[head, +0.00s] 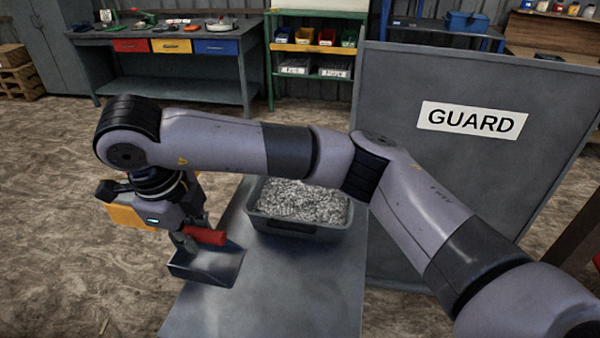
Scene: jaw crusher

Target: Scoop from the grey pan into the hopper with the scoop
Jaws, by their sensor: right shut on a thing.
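The grey pan (297,230) stands on a grey table and is filled with light grey broken stone (303,203). My arm passes in front of the pan's back part. My right gripper (192,238) is at the left, shut on the red handle (207,235) of the scoop. The metal scoop (208,264) is left of the pan, over the table's left edge, apart from the pan. I see no stone in it. Whether it touches the table I cannot tell. I cannot make out the hopper. My left gripper is out of view.
The grey table (270,290) is bare in front of the pan. A tall grey panel marked GUARD (470,180) stands behind and right of it. A workbench (180,60) with coloured drawers and a green shelf rack (315,50) with bins stand at the back.

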